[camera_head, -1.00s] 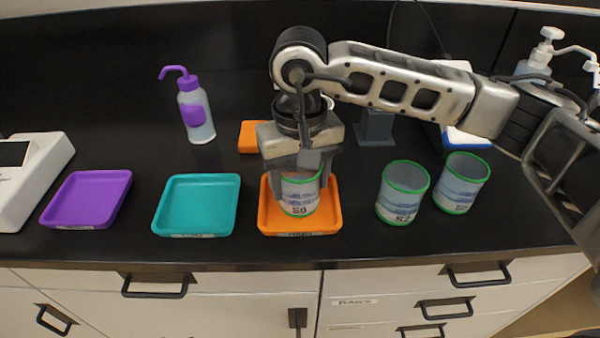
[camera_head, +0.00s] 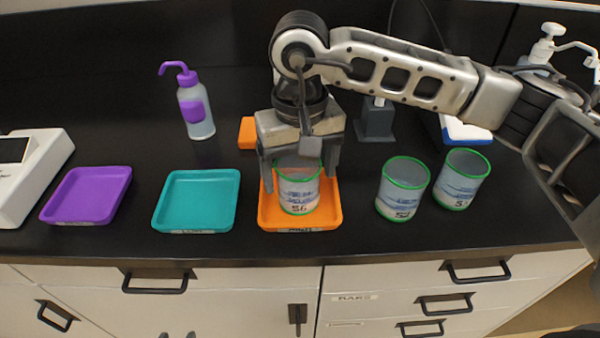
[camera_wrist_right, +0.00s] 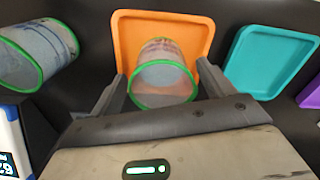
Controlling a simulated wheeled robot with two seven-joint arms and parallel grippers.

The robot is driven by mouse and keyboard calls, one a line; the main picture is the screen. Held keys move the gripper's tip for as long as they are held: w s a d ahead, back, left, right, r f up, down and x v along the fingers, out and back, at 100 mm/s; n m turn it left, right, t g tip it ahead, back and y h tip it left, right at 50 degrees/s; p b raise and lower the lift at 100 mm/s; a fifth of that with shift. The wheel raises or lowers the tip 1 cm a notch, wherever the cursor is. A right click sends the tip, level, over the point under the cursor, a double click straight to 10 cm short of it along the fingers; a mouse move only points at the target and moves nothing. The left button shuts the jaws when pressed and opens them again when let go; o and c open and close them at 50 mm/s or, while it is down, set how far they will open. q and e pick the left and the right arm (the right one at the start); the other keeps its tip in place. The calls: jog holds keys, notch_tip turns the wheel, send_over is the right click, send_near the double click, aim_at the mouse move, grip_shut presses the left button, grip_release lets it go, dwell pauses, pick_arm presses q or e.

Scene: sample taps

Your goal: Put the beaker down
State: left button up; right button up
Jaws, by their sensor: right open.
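A clear beaker (camera_head: 298,192) with green rims and the label 56 stands upright in the orange tray (camera_head: 332,213). My right gripper (camera_head: 299,172) is open above and around the beaker's upper part, with a finger on each side. In the right wrist view the beaker (camera_wrist_right: 163,80) is between the open fingers (camera_wrist_right: 165,95), with a gap on both sides. The orange tray (camera_wrist_right: 127,38) lies beneath it. My left gripper is not clearly seen in any view.
Two more green-rimmed beakers stand to the right, one nearer (camera_head: 402,190) and one further right (camera_head: 462,180). A teal tray (camera_head: 196,202) and a purple tray (camera_head: 87,196) lie to the left. A purple-capped wash bottle (camera_head: 195,105) stands behind. The counter's front edge is close.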

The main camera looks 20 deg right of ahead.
notch_tip(320, 180, up, 11)
jog(key=b, duration=0.1)
jog(key=shift+f, duration=0.15)
jog(key=shift+s+f, duration=0.1)
dwell(0.3)
